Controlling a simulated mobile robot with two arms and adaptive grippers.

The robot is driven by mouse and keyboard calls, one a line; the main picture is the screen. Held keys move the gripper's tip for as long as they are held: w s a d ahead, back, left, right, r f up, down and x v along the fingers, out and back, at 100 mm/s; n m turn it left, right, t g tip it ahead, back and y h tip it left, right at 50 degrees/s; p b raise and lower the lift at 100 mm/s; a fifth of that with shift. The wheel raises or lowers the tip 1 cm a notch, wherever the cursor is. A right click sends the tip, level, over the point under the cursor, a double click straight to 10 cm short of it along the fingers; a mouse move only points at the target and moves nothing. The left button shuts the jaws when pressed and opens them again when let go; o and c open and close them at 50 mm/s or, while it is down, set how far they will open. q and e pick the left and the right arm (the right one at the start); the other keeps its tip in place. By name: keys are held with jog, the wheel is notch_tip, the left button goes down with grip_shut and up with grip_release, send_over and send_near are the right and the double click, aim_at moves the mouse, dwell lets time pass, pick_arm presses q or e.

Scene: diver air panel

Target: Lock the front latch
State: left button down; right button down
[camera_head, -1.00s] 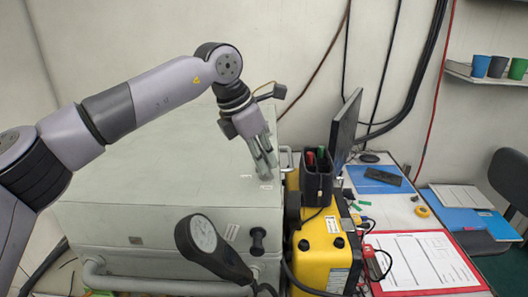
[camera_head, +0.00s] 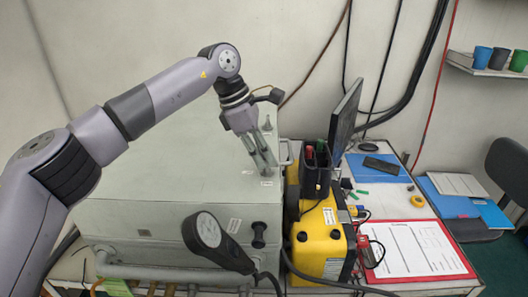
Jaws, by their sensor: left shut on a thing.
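The pale grey-green box (camera_head: 160,185) fills the middle left, with its flat top facing up. My left gripper (camera_head: 266,168) reaches down to the right side of this top, fingers tilted and tips close to the surface beside two small white labels. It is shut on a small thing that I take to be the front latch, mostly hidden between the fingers. Whether the latch is turned cannot be made out. My right gripper is out of view.
A yellow unit (camera_head: 320,240) with a black pen holder (camera_head: 316,168) stands close to the right of the box. A monitor (camera_head: 345,120) and a red clipboard (camera_head: 415,248) are farther right.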

pick_arm(q)
jog(key=c, duration=1.7)
grip_release()
jog(key=v, duration=1.2)
jog(key=shift+a, duration=0.1)
